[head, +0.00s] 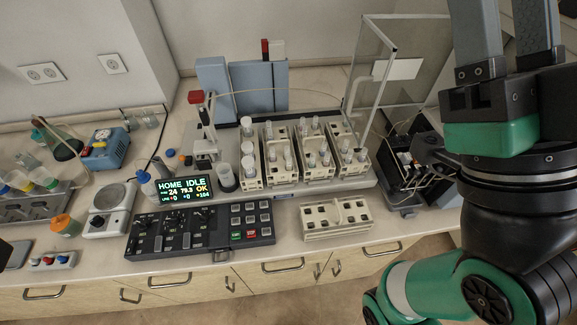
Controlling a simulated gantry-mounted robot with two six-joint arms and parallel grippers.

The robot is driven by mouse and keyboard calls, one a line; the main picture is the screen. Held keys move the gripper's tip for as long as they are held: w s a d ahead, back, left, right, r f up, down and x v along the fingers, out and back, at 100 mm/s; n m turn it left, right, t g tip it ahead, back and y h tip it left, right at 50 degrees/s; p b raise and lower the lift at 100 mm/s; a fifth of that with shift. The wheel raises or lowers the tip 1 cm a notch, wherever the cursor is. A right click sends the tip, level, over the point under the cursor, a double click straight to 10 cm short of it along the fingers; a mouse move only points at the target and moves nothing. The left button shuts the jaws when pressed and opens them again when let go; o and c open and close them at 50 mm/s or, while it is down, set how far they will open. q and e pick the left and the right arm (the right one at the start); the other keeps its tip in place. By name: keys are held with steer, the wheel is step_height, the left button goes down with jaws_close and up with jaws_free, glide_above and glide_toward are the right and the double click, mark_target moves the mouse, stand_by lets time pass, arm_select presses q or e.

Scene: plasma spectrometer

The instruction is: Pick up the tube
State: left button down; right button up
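Several white-topped tubes (325,158) stand upright in cream racks (283,178) on the grey instrument deck at the middle. Which tube is meant cannot be told. My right gripper (508,40) is large and close to the camera at the upper right. Two grey-blue prongs rise from its black and green wrist, and their ends are cut off by the top edge, so its opening cannot be judged. It is apart from the racks, and no tube shows in it. My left gripper is not in view.
A cream rack with empty-looking slots (336,221) stands at the counter's front. A black rack (405,182) is partly behind my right arm. A clear panel (410,60) stands behind it. A control panel (200,232) and a display (184,189) reading HOME IDLE are left.

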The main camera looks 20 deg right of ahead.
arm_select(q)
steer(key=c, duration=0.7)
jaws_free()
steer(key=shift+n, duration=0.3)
